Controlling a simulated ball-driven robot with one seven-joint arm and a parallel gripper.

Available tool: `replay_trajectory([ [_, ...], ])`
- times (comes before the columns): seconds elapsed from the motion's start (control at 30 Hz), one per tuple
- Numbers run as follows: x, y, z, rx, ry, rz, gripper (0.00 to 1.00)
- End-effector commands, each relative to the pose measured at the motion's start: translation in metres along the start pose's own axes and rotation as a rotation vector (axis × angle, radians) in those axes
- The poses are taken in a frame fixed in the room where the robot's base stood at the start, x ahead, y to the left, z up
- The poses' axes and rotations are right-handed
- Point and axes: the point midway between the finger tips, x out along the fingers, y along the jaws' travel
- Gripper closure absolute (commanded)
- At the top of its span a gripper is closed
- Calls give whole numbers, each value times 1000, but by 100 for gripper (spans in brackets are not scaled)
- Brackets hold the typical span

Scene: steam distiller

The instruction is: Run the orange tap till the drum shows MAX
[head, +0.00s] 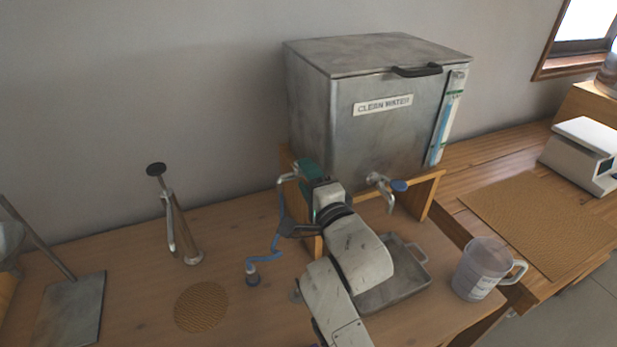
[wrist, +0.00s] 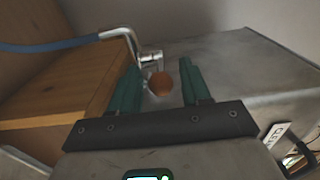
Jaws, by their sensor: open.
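The drum (head: 380,120) is a big grey metal box with a lid and a CLEAN WATER label. It stands on a wooden stand and also shows in the wrist view (wrist: 245,75). A sight gauge (head: 447,115) with green marks and a blue column runs up its right front edge; its lettering is too small to read. The orange tap's round knob (wrist: 160,84) sits between the fingertips of my gripper (wrist: 158,72), which is open around it. Whether the fingers touch it I cannot tell. In the head view my gripper (head: 306,171) is at the drum's left side and hides the knob.
A blue-handled tap (head: 385,186) is on the drum's front above a metal tray (head: 395,292). A blue hose (head: 270,247) hangs from the metal pipe left of my gripper. A clear jug (head: 484,268) stands right; a cork disc (head: 201,306) lies left.

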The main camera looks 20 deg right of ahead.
Motion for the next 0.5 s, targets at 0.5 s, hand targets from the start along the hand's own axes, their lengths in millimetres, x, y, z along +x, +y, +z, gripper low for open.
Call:
replay_trajectory([
  [0.5,0,0,0,0,0,1,86],
])
